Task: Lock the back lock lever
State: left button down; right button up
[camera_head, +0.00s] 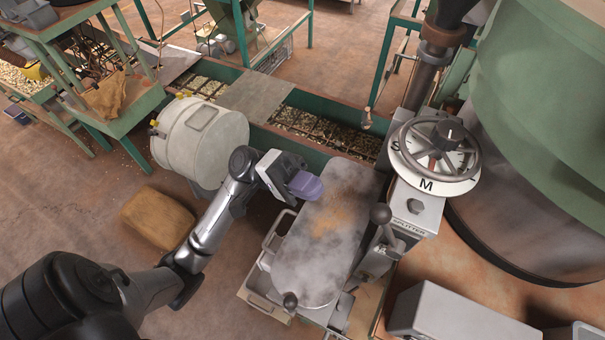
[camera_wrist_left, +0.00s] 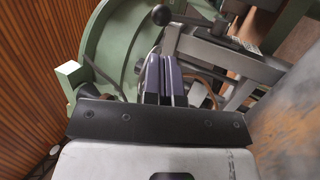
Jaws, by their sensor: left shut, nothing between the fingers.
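A grey metal lid (camera_head: 325,240) with rust-brown stains covers the hopper in the head view. My left gripper (camera_head: 307,186) is above its far left edge, with its purple fingers shut and empty. The shut fingers also show in the left wrist view (camera_wrist_left: 165,80). A dark ball-ended lever (camera_head: 290,300) sits at the lid's near end, and a larger ball knob (camera_head: 380,213) stands by its right side. A ball-ended lever (camera_wrist_left: 161,15) shows beyond the fingers in the wrist view; I cannot tell which one it is. No back lever is clear in the head view.
A splitter box (camera_head: 415,210) with a handwheel (camera_head: 434,150) stands right of the lid, beside a large green tank (camera_head: 550,120). A white drum (camera_head: 200,140) and a tan sack (camera_head: 157,218) are left. A green-framed trough (camera_head: 310,125) runs behind.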

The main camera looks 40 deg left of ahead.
aim_at(389, 231)
pick_arm(q)
jog(key=p+x, duration=0.4)
jog(key=x, duration=0.5)
jog(key=shift+d, duration=0.15)
